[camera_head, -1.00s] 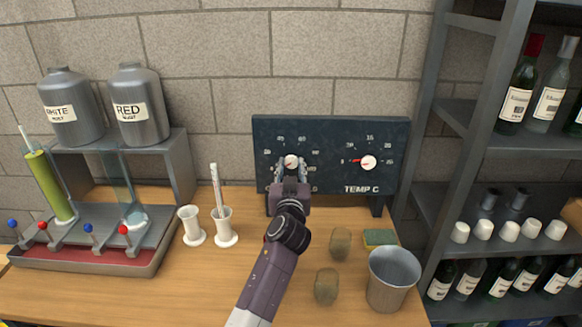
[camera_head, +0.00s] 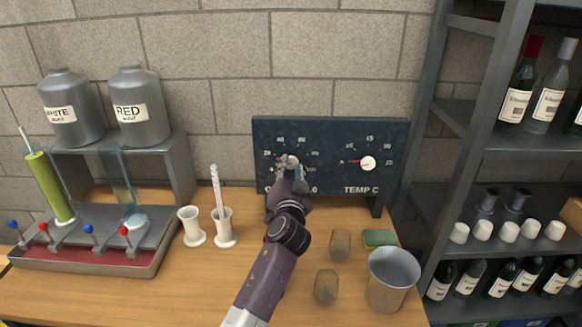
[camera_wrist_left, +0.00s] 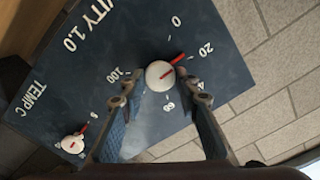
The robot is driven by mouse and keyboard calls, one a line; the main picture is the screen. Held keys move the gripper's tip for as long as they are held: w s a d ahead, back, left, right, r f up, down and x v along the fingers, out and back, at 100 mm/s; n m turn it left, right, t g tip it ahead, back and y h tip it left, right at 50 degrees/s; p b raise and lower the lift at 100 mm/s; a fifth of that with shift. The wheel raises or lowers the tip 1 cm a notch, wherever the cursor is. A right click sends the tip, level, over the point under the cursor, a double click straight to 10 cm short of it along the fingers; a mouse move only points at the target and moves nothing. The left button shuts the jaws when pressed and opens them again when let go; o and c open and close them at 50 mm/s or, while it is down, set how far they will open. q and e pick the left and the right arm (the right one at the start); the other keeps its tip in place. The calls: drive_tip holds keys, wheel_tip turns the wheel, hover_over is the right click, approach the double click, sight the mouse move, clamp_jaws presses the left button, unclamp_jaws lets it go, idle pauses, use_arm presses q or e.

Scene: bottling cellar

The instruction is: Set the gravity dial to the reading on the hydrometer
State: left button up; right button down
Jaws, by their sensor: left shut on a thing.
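The dark panel (camera_head: 330,183) stands at the back of the bench against the wall. My left gripper (camera_head: 287,164) is at the gravity dial on its left half, shut on the dial's white knob (camera_wrist_left: 159,76). In the left wrist view the knob lies between the fingertips (camera_wrist_left: 163,90), and its red pointer points near the 20, on the side towards the 0. A tall cylinder of yellow-green liquid (camera_head: 50,187) stands at the left with a thin pale stem, likely the hydrometer (camera_head: 25,138), sticking out. Its scale is too small to read.
The TEMP C knob (camera_head: 368,163) is right of the gravity dial. A white cup (camera_head: 223,229) holds a marked stick. Another white cup (camera_head: 192,228), two brownish lumps (camera_head: 326,287), a sponge (camera_head: 379,238) and a metal bucket (camera_head: 390,281) stand on the bench. A bottle shelf is at right.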

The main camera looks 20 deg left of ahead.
use_arm(q)
drive_tip(key=shift+r+m, duration=0.1)
drive_tip(key=shift+m, duration=1)
drive_tip(key=shift+a, duration=0.1)
drive_tip(key=o, duration=1.2)
drive_tip(key=shift+w, duration=0.15)
drive_tip(key=shift+c, duration=0.2)
wheel_tip(320, 180, up, 10)
drive_tip(key=shift+a+f, duration=0.1)
drive_tip(key=shift+f, duration=0.1)
drive_tip(key=shift+r, duration=0.1)
